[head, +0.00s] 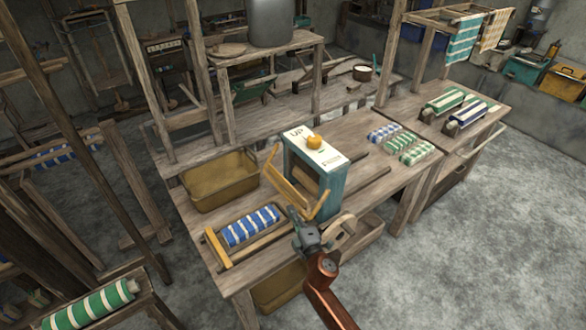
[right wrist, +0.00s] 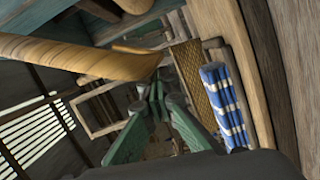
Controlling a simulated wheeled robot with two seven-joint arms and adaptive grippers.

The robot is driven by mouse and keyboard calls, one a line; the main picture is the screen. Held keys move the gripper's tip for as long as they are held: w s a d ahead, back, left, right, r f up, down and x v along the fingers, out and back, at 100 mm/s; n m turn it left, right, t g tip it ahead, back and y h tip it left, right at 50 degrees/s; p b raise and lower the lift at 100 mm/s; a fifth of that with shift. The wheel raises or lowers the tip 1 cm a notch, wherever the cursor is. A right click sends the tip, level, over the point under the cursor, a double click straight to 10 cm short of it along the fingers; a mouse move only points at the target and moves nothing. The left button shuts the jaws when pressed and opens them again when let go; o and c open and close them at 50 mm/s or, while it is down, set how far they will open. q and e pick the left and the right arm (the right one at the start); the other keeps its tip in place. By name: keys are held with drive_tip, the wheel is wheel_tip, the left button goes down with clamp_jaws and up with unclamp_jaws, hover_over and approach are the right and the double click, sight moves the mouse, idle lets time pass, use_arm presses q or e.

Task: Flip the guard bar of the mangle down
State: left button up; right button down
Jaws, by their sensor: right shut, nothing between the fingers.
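The mangle (head: 309,174) is a teal box with a pale top marked "UP" and an orange knob, standing on the wooden table. Its yellow guard bar (head: 287,194) slants outward along the mangle's left side; it also crosses the upper left of the right wrist view (right wrist: 85,57). My right gripper (head: 292,211) is shut and empty, just below and beside the bar's near end. Its green fingers (right wrist: 157,88) reach close to the bar in the right wrist view; I cannot tell whether they touch it. My left gripper is not in view.
A blue-striped cloth roll (head: 250,226) lies in a wooden tray left of my right gripper. A brown bin (head: 220,185) stands behind it. A wooden wheel (head: 343,232) is at the mangle's near side. Striped cloths (head: 408,149) lie to the right.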

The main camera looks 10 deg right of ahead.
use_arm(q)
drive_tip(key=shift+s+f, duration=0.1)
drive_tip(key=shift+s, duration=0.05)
use_arm(e)
drive_tip(key=shift+w+d, duration=0.1)
drive_tip(key=shift+d, duration=0.15)
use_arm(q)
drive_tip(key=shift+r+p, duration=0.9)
use_arm(e)
drive_tip(key=s+a+r, duration=0.1)
drive_tip(key=s, duration=1)
drive_tip(key=shift+s+a+r, duration=0.15)
drive_tip(key=shift+s+a, duration=0.1)
drive_tip(key=shift+s, duration=0.1)
